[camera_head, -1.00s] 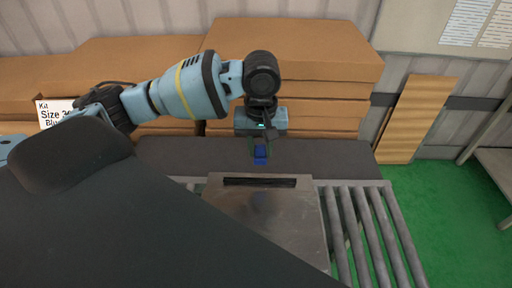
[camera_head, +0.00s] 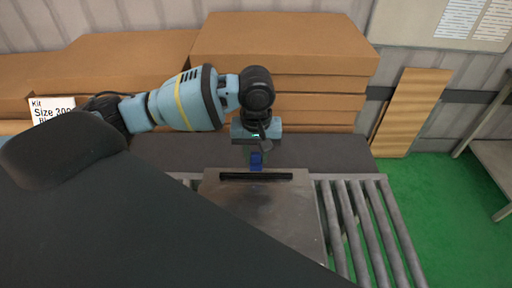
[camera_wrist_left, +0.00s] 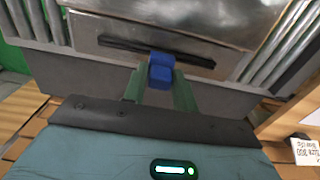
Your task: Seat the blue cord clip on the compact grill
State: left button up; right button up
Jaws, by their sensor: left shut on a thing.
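The compact grill (camera_head: 265,212) is a grey metal box with a long dark slot (camera_head: 283,177) along its far edge. My left gripper (camera_head: 256,152) hangs from above, just behind the grill, shut on the blue cord clip (camera_head: 256,162). In the left wrist view the clip (camera_wrist_left: 161,69) sits between the two green fingers and partly overlaps the slot (camera_wrist_left: 120,45), near its middle. I cannot tell whether the clip touches the grill (camera_wrist_left: 180,22). My right gripper is not in view.
The grill rests on a roller conveyor (camera_head: 372,225) with a dark strip (camera_head: 345,152) behind it. Cardboard boxes (camera_head: 285,45) are stacked at the back. A wooden board (camera_head: 410,112) leans on the wall at right. My dark body part covers the lower left.

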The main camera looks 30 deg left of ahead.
pick_arm(q)
jog(key=shift+f, duration=2.15)
jog(key=shift+f, duration=0.15)
jog(key=o, duration=1)
jog(key=shift+r, duration=3.9)
